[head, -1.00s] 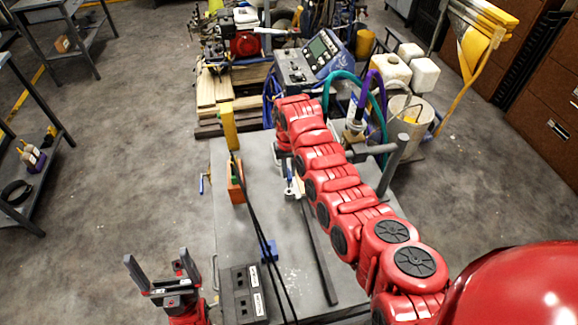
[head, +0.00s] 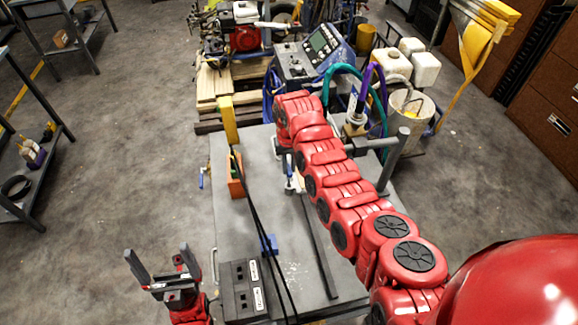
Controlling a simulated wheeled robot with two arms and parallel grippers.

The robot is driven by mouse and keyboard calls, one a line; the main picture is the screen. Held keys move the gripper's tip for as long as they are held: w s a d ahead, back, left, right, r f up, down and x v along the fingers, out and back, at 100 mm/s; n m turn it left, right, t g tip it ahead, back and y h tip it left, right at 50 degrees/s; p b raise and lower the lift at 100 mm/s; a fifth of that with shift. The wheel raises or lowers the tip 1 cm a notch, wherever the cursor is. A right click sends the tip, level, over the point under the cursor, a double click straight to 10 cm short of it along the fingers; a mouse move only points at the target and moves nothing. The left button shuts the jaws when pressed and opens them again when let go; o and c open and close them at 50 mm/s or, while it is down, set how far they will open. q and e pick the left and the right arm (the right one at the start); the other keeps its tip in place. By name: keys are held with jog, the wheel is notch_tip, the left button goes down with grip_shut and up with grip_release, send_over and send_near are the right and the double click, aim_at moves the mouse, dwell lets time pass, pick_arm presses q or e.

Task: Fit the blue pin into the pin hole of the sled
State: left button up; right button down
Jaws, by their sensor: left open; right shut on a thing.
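My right arm reaches across the grey table from the right and bends down at its far end. My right gripper (head: 289,184) is mostly hidden under that arm and shows only as a small patch. A small blue upright piece (head: 289,164) shows there, apparently the blue pin in its jaws. A pale piece (head: 298,184) lies close beside it at the top of a long dark bar (head: 320,252); I cannot tell whether this is the sled. The pin hole cannot be made out. My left gripper (head: 158,268) is open and empty, left of the table's near end.
On the grey table (head: 232,215) stand an orange block (head: 236,186), a yellow upright piece (head: 229,120), a blue block (head: 268,244) and a dark box (head: 243,288). Black cables cross it. A grey post (head: 394,160) rises at right.

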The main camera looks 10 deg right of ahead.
dwell(1.1)
jog(key=shift+f+b, duration=0.85)
jog(key=shift+f, duration=0.05)
dwell(0.8)
dwell(0.5)
jog(key=shift+f+b, duration=0.2)
jog(key=shift+b, duration=0.1)
dwell(0.3)
jog(key=shift+r, duration=0.2)
jog(key=shift+r, duration=0.7)
jog(key=shift+f+b, duration=0.5)
jog(key=shift+f, duration=0.5)
dwell(1.6)
jog(key=shift+s, duration=0.1)
dwell(0.5)
